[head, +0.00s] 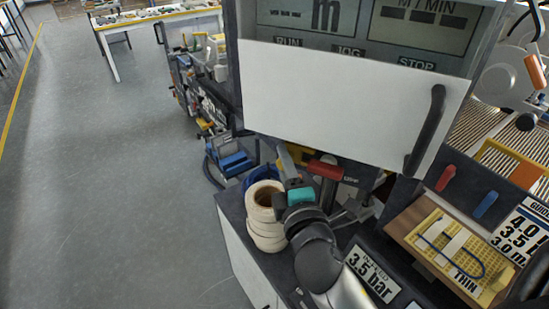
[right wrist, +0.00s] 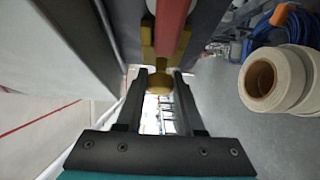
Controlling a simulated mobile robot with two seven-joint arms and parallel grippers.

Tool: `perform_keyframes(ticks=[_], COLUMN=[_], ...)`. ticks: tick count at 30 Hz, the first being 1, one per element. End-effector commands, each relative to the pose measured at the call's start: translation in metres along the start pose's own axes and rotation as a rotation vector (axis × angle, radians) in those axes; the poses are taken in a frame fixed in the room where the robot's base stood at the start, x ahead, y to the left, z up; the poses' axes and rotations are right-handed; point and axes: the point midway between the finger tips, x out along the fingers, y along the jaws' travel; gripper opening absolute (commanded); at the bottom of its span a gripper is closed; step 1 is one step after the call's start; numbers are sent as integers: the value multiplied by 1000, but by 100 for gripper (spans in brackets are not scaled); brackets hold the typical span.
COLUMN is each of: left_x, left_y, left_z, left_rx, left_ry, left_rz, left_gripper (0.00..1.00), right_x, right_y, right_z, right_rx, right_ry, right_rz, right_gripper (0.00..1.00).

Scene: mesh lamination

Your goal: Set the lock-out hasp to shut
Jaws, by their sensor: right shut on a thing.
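What looks like the lock-out hasp has a red bar (head: 325,168) in the head view, below the white panel. In the right wrist view its red bar (right wrist: 173,18) runs up between dark walls, with a yellow knob (right wrist: 160,83) at its near end. My right gripper (head: 288,158) reaches up beside the hasp in the head view. In the right wrist view the fingers of this gripper (right wrist: 159,80) are shut on the yellow knob, one on each side. The far end of the hasp is hidden. My left gripper is not in view.
A white panel with a black handle (head: 425,130) overhangs the hasp. Cream tape rolls (head: 265,218) stand stacked close left of my right gripper. A yellow mesh tray (head: 455,255) and red and blue levers lie to the right. The floor at left is clear.

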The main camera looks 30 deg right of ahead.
Motion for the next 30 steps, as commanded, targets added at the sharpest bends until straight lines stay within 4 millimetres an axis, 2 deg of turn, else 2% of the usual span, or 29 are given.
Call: perform_keyframes(ticks=[4, 13, 14, 15, 21, 30], left_x=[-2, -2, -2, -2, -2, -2], left_y=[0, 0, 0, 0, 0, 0], left_z=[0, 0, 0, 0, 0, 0], left_rx=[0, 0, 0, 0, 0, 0], left_ry=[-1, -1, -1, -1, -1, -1], left_rz=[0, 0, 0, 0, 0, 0], left_gripper=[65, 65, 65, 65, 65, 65], right_x=[-7, -7, -7, -7, -7, -6], right_y=[0, -1, -1, -1, 0, 0], right_z=[10, 11, 12, 12, 10, 10], right_rx=[-2, -3, -4, -4, -2, -1], right_ry=[-3, -6, -6, -6, -3, -1], right_rz=[-4, -4, -4, -4, -3, -2], right_gripper=[0, 0, 40, 44, 65, 65])
